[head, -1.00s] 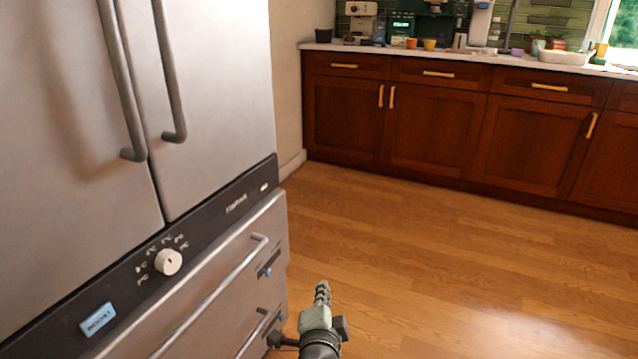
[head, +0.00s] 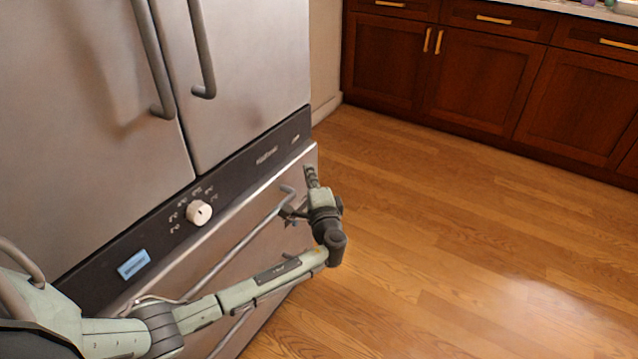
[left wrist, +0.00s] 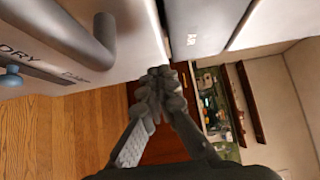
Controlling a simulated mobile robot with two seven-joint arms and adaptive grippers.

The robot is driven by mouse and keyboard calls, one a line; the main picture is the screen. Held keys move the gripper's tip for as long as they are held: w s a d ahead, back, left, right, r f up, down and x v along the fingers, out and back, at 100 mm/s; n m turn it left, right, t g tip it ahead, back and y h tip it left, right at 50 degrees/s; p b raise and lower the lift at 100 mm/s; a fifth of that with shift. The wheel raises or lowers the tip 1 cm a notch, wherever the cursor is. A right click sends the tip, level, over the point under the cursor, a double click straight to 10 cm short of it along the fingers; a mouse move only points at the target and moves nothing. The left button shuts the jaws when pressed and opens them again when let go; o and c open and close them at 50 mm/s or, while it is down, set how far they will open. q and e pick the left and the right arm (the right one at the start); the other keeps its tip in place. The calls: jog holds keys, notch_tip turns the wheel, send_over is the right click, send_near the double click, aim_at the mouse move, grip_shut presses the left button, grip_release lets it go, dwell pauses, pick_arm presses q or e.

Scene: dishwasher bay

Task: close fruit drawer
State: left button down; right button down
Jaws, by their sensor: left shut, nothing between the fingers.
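The refrigerator's upper metal drawer (head: 245,216) runs under the dark control panel, with a long bar handle (head: 236,252). A light strip shows along its top edge, so it seems to stick out slightly; how far is hard to tell. My left gripper (head: 311,178) is shut and empty, near the drawer's far upper corner. Its fingertips (left wrist: 157,80) show together in the left wrist view; contact is unclear. My right gripper is out of view.
The refrigerator doors (head: 250,80) above are closed. The control panel (head: 255,160) has a white dial (head: 198,213) and a blue display (head: 134,264). Wooden cabinets (head: 480,75) stand at the back. The wooden floor (head: 470,240) to the right is clear.

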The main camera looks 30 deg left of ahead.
aim_at(292, 167)
pick_arm(q)
jog(key=shift+w+a, duration=0.1)
jog(key=shift+a, duration=1)
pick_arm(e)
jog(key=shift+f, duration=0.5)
